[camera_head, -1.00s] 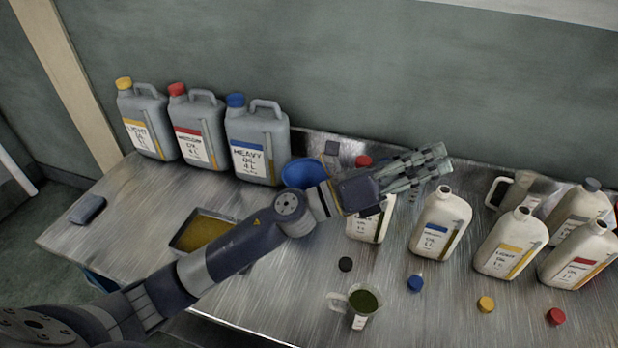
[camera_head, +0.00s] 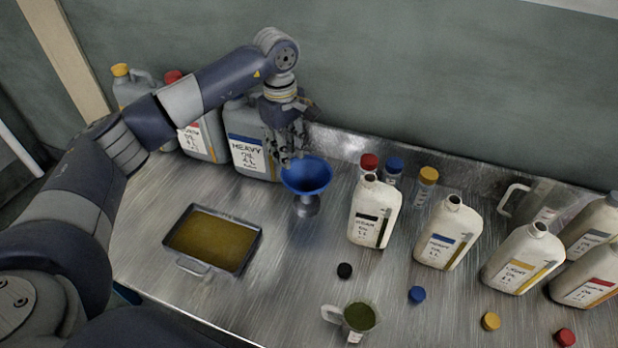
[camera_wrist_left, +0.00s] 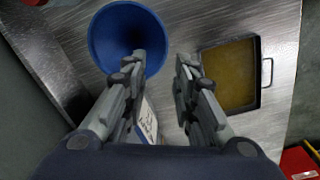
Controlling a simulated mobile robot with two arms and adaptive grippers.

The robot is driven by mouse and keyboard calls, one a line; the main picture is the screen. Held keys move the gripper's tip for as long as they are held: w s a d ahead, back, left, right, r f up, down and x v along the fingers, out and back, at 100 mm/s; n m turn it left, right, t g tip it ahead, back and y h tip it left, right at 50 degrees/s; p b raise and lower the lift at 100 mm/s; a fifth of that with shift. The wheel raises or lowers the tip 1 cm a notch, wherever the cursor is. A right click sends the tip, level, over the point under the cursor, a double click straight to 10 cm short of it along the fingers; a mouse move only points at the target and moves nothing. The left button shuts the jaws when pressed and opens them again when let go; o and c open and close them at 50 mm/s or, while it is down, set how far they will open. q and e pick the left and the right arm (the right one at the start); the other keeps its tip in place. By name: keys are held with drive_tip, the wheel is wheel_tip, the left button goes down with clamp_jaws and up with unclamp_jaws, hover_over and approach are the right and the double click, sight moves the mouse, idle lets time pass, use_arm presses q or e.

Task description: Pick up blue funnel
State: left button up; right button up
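The blue funnel (camera_head: 307,174) stands upright with its wide mouth up, on a grey metal stand (camera_head: 307,205) on the table. My left gripper (camera_head: 288,158) points down just above and behind the funnel's rim, beside the grey heavy oil can. In the left wrist view the funnel (camera_wrist_left: 112,30) lies at the upper left, and the left gripper (camera_wrist_left: 160,62) has its two fingers apart with a gap between them. The left fingertip overlaps the funnel's rim in that view; I cannot tell whether it touches. My right gripper is not in view.
Grey oil cans (camera_head: 252,150) stand behind my left arm. A metal tray (camera_head: 180,264) of brown oil lies in front left of the funnel. White bottles (camera_head: 375,212) stand to the right, with loose caps (camera_head: 417,294) and a measuring jug (camera_head: 358,318) in front.

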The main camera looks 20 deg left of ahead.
sight(287, 181)
use_arm(q)
drive_tip(key=f+p, duration=0.1)
drive_tip(key=f, duration=0.4)
drive_tip(key=shift+s+a+p, duration=0.15)
drive_tip(key=shift+a+p, duration=0.05)
drive_tip(key=shift+p, duration=0.15)
drive_tip(key=shift+f+p, duration=0.5)
wheel_tip(287, 181, down, 4)
drive_tip(key=shift+f+p, duration=0.25)
drive_tip(key=shift+p, duration=0.8)
clamp_jaws()
